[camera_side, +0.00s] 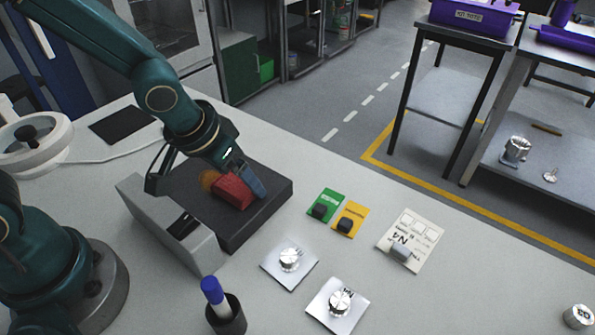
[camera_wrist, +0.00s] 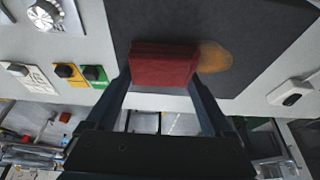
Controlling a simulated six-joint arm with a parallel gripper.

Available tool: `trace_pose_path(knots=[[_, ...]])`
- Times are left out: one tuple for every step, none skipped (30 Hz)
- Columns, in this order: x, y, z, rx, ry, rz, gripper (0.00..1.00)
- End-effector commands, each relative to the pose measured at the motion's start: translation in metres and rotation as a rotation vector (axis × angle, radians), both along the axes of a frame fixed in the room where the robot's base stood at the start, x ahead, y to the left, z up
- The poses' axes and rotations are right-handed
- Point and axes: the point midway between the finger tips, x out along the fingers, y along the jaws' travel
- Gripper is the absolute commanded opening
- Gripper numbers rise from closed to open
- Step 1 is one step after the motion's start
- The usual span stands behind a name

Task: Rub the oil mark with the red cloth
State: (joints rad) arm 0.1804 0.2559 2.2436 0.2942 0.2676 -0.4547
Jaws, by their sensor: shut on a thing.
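The red cloth (camera_side: 232,191) is a folded block held between the fingers of my gripper (camera_side: 240,185), low over the dark plate (camera_side: 262,217). The wrist view shows the red cloth (camera_wrist: 162,64) between both fingertips of my gripper (camera_wrist: 160,85). The oil mark (camera_wrist: 214,57) is an orange-brown patch on the dark plate (camera_wrist: 262,25), right beside the cloth's edge in the wrist view. In the side view the oil mark (camera_side: 208,180) shows just left of the cloth. The cloth may hide part of it. I cannot tell whether the cloth touches the plate.
A dark cup (camera_side: 226,315) holds a blue-capped marker.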

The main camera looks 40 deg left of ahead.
Motion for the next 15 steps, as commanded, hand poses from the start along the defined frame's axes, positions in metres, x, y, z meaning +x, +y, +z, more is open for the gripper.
trace_pose_path(knots=[[0.0, -0.005, 0.0, 0.0, -0.001, -0.005, 0.34], [0.0, -0.007, 0.0, 0.001, -0.002, -0.005, 0.34], [0.0, -0.004, 0.0, 0.0, -0.001, 0.002, 0.34], [0.0, 0.0, 0.0, 0.0, 0.001, 0.006, 0.34], [0.0, 0.002, 0.0, 0.0, 0.002, 0.006, 0.34], [-0.001, 0.006, 0.0, -0.001, 0.003, 0.007, 0.34], [0.0, 0.008, 0.0, 0.0, 0.003, 0.006, 0.34], [0.0, 0.01, 0.0, -0.001, 0.002, 0.008, 0.34], [0.0, 0.014, 0.0, -0.001, 0.002, 0.007, 0.34], [-0.001, 0.016, 0.0, 0.0, 0.003, 0.009, 0.34], [-0.001, 0.018, 0.0, 0.0, 0.002, 0.008, 0.34], [0.0, 0.022, 0.0, 0.002, 0.0, 0.008, 0.34], [0.0, 0.024, -0.001, 0.001, 0.002, 0.009, 0.34], [-0.001, 0.027, -0.001, -0.001, 0.004, 0.009, 0.34], [-0.002, 0.027, 0.0, -0.022, 0.006, 0.004, 0.34]])
